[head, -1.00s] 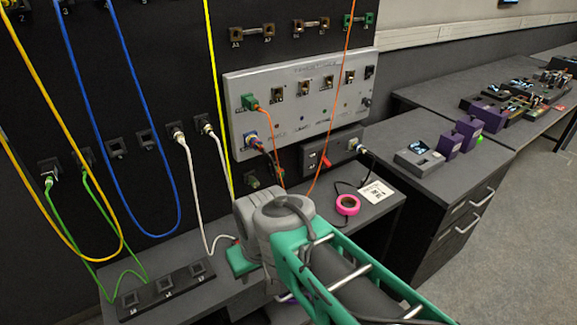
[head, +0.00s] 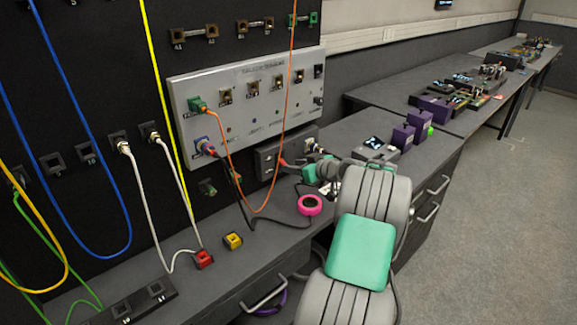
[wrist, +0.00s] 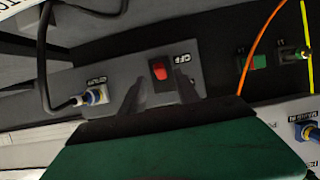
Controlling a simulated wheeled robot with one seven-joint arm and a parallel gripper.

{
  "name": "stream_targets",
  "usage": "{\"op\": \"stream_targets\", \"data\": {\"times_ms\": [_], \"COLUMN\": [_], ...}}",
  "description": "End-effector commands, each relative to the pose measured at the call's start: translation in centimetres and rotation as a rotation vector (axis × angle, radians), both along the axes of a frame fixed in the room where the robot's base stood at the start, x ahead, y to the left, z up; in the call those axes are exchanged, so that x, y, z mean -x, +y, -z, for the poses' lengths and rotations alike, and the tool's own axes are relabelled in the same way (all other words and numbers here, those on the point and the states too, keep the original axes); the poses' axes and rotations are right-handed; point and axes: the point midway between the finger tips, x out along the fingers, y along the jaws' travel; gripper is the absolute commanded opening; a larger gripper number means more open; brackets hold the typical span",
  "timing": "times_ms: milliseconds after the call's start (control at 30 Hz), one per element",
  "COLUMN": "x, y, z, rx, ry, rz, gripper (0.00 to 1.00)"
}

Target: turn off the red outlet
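A red rocker switch (wrist: 159,72) sits on a grey box in the wrist view, with an "OFF" label (wrist: 182,58) beside it. The same grey box (head: 268,158) is mounted low on the black panel in the head view. A bit of red (head: 282,162) shows on its front there. My gripper (wrist: 160,84) has its two dark fingers apart, one on each side of the switch, with nothing held. Whether a finger touches the switch or box cannot be told. In the head view my gripper's end (head: 305,172) is close to the box and partly hidden by my arm.
A cable plug (wrist: 95,97) sits in the same box. Above it is a silver panel (head: 250,100) with plugs and an orange cable (head: 225,165). Pink tape (head: 310,205), a red block (head: 204,258) and a yellow block (head: 233,240) lie on the desk.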

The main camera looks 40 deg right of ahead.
Motion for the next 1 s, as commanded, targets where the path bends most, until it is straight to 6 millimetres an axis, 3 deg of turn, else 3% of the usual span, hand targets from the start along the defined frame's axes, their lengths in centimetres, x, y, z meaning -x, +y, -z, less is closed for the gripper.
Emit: {"op": "stream_targets", "data": {"times_ms": [200,467,933,1000], "x": [-3.0,-3.3,-3.3,-3.3], "y": [0.2,0.2,0.2,0.2], "z": [1.2,1.3,1.3,1.3], "rx": [-0.001,-0.001,-0.001,-0.001], "ry": [0.001,0.001,0.002,0.002], "rz": [-0.001,0.000,0.000,0.000], "gripper": [0.38,0.38,0.01,0.00]}}
